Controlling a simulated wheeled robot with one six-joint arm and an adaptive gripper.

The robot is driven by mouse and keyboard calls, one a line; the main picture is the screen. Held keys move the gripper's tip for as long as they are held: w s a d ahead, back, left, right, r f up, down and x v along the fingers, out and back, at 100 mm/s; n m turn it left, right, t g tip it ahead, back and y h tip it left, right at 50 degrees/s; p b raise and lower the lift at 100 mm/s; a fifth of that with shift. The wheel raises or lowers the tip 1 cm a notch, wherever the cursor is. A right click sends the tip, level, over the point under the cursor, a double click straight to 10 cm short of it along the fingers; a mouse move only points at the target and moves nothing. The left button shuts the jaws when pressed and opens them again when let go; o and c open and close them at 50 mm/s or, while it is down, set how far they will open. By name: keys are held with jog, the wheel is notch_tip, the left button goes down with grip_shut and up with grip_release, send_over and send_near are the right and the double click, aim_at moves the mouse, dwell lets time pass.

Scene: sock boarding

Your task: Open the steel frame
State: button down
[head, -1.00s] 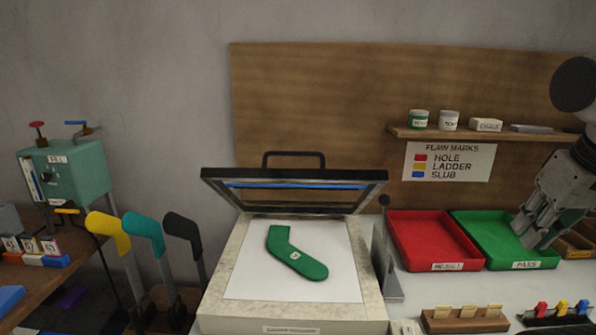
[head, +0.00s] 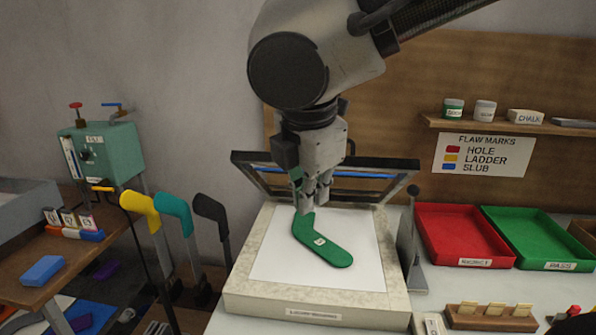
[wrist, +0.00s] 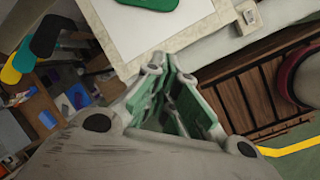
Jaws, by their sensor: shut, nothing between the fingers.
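The steel frame (head: 388,189) is a dark, hinged rectangle at the back of the light box (head: 300,307) in the head view. It stands raised and tilted back, with its front side up off the white panel. A green sock (head: 325,246) lies flat on the white panel (head: 272,262); its edge also shows at the top of the wrist view (wrist: 150,4). My gripper (head: 312,208) points down over the back part of the box, in front of the frame, near the sock's upper end. It is shut and empty. My arm hides the frame's middle and its handle.
Red (head: 420,240) and green (head: 505,222) trays stand to the right. A thin grey upright (head: 412,250) stands close to the box's right side. Yellow (head: 138,205), teal (head: 172,210) and black (head: 208,210) sock boards stand on the left.

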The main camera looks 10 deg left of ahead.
jog(key=w+a+r+n+t, duration=0.2)
jog(key=a+r+n, duration=0.25)
jog(key=n, duration=0.25)
jog(key=w+d+f+n, duration=0.1)
jog(key=w+f+n, duration=0.1)
jog(key=w+f, duration=0.5)
jog(key=shift+w+d+r, duration=0.1)
jog(key=shift+w+r, duration=0.4)
jog(key=shift+r, duration=0.3)
